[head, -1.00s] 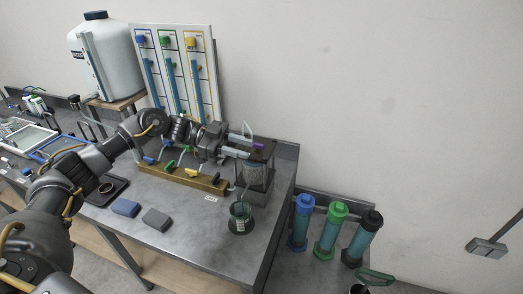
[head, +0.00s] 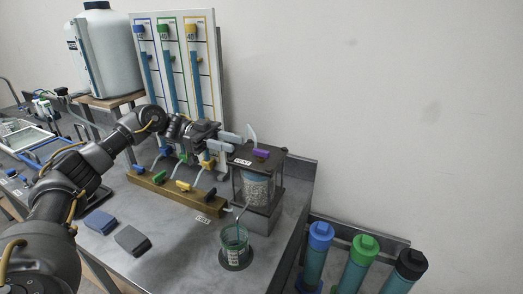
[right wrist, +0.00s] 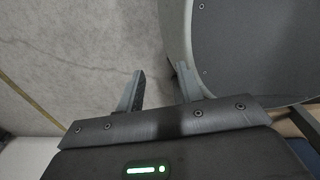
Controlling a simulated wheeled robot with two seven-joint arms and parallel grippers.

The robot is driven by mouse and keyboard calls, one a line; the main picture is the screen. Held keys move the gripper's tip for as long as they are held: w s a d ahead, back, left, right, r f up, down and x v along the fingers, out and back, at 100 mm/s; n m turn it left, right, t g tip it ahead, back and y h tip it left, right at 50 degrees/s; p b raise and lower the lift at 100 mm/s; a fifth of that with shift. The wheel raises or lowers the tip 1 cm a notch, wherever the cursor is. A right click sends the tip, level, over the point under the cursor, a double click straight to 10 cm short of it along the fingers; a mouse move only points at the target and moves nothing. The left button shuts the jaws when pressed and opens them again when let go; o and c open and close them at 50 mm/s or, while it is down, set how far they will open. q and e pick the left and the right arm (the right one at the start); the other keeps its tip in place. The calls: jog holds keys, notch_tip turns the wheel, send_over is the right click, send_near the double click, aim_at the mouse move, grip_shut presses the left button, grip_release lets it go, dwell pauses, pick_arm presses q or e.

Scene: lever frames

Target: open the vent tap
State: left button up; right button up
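The purple vent tap (head: 262,153) sits on top of a dark-framed clear cell (head: 258,188) filled with grey grains. A small white label (head: 242,162) lies beside the tap on the lid. My left gripper (head: 238,144) is just left of the tap, its two pale fingers apart with nothing seen between them. It looks open and clear of the tap. A curved clear tube (head: 252,133) rises behind the tap. My right gripper (right wrist: 160,85) shows in the right wrist view, open and empty above the floor.
A wooden manifold (head: 175,195) with blue, green, yellow and black taps stands left of the cell. A glass beaker (head: 235,240) stands in front of it. Blue, green and black-capped cylinders (head: 362,250) stand at the lower right. A gauge board (head: 177,65) rises behind my left arm.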

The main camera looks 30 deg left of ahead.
aim_at(261, 150)
pick_arm(q)
jog(key=d+p, duration=0.1)
jog(key=d, duration=0.3)
jog(key=d+p, duration=0.2)
jog(key=d, duration=0.2)
jog(key=shift+w+d+r, duration=0.1)
jog(key=shift+w+d, duration=0.1)
jog(key=shift+d+p, duration=0.3)
jog(key=shift+d, duration=0.2)
grip_shut()
